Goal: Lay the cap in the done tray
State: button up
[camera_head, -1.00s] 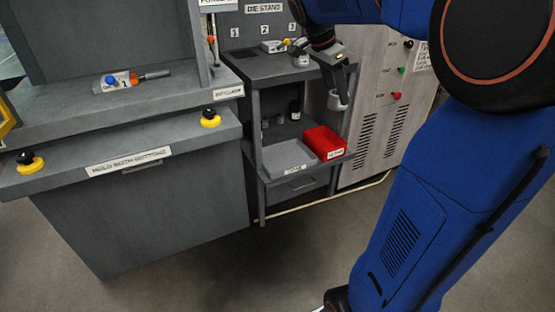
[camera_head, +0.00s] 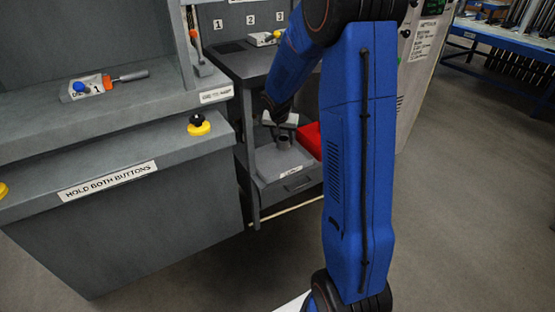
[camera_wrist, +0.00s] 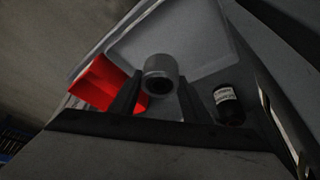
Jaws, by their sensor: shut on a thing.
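The cap is a grey, hollow cylinder (camera_head: 284,142), seen with its round opening in the wrist view (camera_wrist: 160,72). My gripper (camera_wrist: 158,92) is shut on it, with one dark finger on each side. The done tray is the shallow light-grey tray (camera_head: 272,166) on the lower shelf of the die stand. In the wrist view the tray (camera_wrist: 185,40) lies beyond the cap, which appears above it. The gap between cap and tray is hard to judge. In the head view my arm hides part of the shelf.
A red bin (camera_head: 311,138) stands right beside the tray and also shows in the wrist view (camera_wrist: 100,82). A dark bottle with a white label (camera_wrist: 228,103) stands on the tray's other side. The stand's upper top (camera_head: 240,62) overhangs the shelf.

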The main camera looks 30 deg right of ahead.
notch_tip(320, 180, down, 10)
jog(key=shift+w, duration=0.1)
dwell(0.4)
jog(key=shift+f, duration=0.15)
jog(key=o, duration=1.5)
